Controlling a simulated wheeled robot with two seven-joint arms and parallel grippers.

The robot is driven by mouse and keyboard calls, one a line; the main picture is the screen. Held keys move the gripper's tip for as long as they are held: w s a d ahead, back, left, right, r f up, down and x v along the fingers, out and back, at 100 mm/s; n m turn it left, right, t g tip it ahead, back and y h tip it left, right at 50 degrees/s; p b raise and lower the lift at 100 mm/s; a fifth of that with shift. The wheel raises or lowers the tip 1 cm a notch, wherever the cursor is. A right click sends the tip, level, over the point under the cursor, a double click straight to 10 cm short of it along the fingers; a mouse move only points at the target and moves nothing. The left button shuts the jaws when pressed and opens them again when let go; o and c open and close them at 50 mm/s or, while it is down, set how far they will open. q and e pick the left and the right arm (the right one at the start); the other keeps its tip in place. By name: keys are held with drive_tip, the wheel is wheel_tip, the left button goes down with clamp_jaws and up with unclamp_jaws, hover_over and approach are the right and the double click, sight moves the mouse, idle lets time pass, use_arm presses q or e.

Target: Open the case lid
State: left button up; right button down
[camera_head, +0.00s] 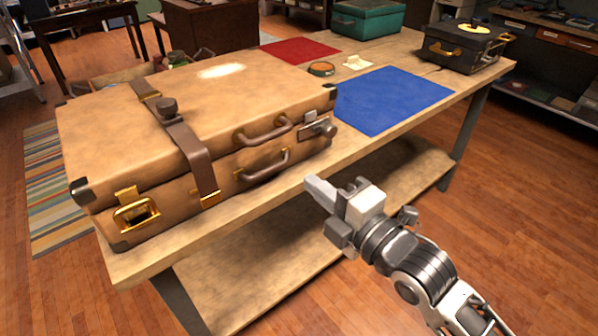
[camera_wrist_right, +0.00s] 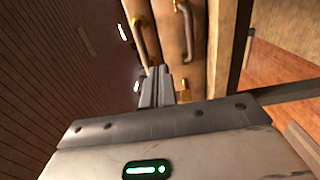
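A tan suitcase (camera_head: 200,115) lies flat on the wooden table with its lid (camera_head: 120,125) down. A brown strap (camera_head: 195,155) runs over the lid and down the front. Two brown handles sit on the front, one on the lid (camera_head: 262,133) and one on the lower half (camera_head: 265,167). A gold latch (camera_head: 135,212) is at the front left and another latch (camera_head: 320,128) at the front right. My right gripper (camera_head: 320,188) is in front of the case's right end, apart from it. Its fingers (camera_wrist_right: 155,86) look together and empty in the wrist view. My left gripper is not in view.
The table (camera_head: 345,155) also holds a blue mat (camera_head: 390,98), a red mat (camera_head: 298,50), a small round tin (camera_head: 321,69), a teal case (camera_head: 368,18) and a dark record player (camera_head: 463,47). Open floor (camera_head: 520,200) lies to the right.

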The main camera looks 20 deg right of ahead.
use_arm(q)
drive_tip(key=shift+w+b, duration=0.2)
drive_tip(key=shift+b, duration=0.3)
use_arm(e)
drive_tip(key=x, duration=0.6)
drive_tip(key=shift+w, duration=0.25)
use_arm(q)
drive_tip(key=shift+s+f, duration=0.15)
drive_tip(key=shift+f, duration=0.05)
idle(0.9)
use_arm(e)
drive_tip(key=shift+w+a, duration=0.1)
drive_tip(key=shift+a, duration=0.05)
idle(0.3)
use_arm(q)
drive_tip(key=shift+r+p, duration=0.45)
use_arm(e)
drive_tip(key=x, duration=0.6)
idle(1.2)
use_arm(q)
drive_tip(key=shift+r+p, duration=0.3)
use_arm(e)
drive_tip(key=shift+s+f, duration=0.1)
drive_tip(key=shift+s, duration=0.15)
